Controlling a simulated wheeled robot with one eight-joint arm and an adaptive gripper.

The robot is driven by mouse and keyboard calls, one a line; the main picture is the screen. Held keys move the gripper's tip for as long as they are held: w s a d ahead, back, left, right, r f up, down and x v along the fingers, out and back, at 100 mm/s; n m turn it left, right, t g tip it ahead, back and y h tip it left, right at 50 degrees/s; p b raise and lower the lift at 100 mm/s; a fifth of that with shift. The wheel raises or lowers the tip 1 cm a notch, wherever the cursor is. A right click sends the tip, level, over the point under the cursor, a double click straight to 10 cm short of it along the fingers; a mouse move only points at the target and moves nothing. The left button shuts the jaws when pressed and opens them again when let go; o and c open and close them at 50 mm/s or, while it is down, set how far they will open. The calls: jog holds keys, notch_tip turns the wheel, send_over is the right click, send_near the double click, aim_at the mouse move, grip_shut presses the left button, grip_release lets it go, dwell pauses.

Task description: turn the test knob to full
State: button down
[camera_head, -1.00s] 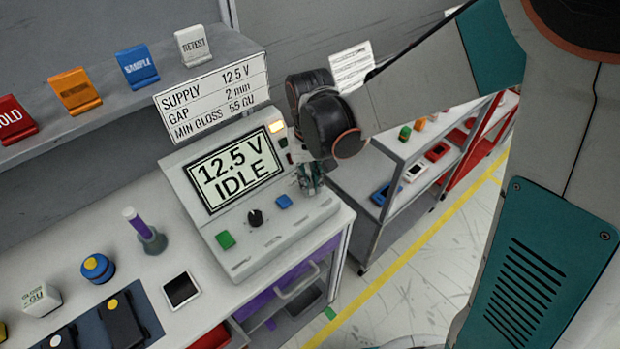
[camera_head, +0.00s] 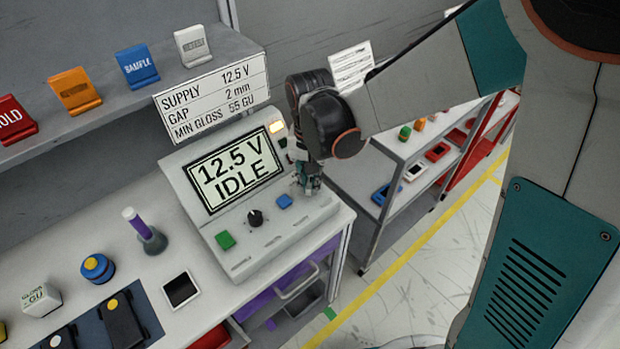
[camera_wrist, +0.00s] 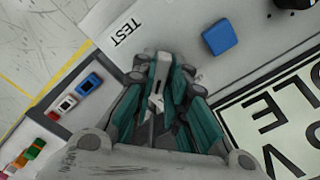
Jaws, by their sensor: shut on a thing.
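The console (camera_head: 240,265) stands on the bench, its screen (camera_head: 238,177) reading "12.5 V IDLE". My gripper (camera_head: 311,183) is at the right end of its panel, pointing down. In the wrist view my gripper (camera_wrist: 160,68) is shut on a grey piece, the test knob (camera_wrist: 158,75), beside the printed label "TEST" (camera_wrist: 128,30). The fingers hide most of the knob, so its angle cannot be read. In the head view the knob is hidden behind the gripper.
A blue button (camera_head: 284,201), a black knob (camera_head: 255,217) and a green button (camera_head: 225,240) sit left of my gripper. The sign (camera_head: 212,98) stands behind the screen, near my wrist. A shelf rack (camera_head: 400,150) stands to the right.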

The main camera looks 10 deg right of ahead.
jog(key=c, duration=1.6)
grip_release()
